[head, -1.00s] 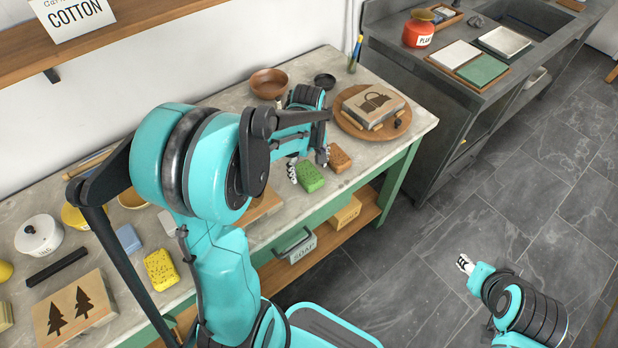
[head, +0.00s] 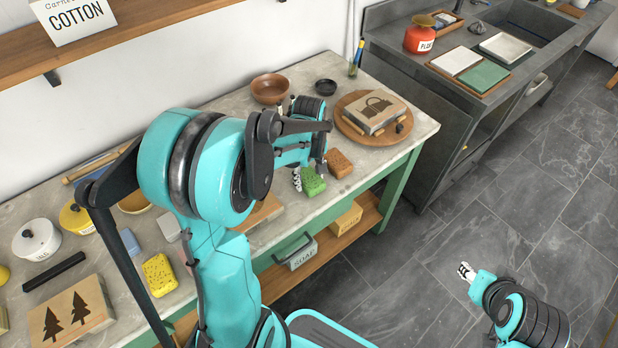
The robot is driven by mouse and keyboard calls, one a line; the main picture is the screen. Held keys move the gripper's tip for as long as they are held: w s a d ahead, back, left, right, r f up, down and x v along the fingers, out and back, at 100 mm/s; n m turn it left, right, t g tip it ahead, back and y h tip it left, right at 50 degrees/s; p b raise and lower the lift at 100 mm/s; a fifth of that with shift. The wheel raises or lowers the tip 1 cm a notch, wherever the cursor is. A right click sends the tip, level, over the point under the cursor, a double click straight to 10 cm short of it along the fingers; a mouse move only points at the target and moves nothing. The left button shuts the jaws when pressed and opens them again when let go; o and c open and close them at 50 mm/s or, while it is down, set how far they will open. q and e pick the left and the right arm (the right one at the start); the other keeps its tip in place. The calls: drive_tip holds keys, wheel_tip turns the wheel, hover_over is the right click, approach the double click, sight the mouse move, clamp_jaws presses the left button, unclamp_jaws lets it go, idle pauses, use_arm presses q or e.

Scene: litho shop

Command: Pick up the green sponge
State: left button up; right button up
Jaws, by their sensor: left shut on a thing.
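The green sponge (head: 313,182) is near the front edge of the stone-topped bench, left of an orange-brown sponge (head: 339,163). My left gripper (head: 309,177) reaches down over the bench and is shut on the green sponge, with a finger on either side. The gripper partly hides the sponge, and I cannot tell whether it is clear of the bench top. My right gripper (head: 466,271) is over the floor at lower right, far from the bench; its jaw opening is too small to make out.
A round wooden board (head: 349,129) with a printed block (head: 374,111) lies just behind the sponges. A brown bowl (head: 270,88) and a small black dish (head: 326,87) stand at the back. A yellow sponge (head: 160,275) lies farther left. Open floor is in front.

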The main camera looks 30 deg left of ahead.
sight(309, 177)
use_arm(q)
wheel_tip(309, 177, up, 4)
drive_tip(key=shift+r+p, duration=0.2)
drive_tip(key=shift+p, duration=0.85)
drive_tip(key=s+d+r+p, duration=0.1)
drive_tip(key=s+d+r, duration=0.1)
drive_tip(key=d, duration=0.3)
drive_tip(key=s+d+r+p, duration=0.2)
drive_tip(key=d+r, duration=0.2)
drive_tip(key=d, duration=0.1)
drive_tip(key=shift+s+d+r+p, duration=0.15)
drive_tip(key=shift+s+d+p, duration=0.15)
drive_tip(key=shift+s+d, duration=0.05)
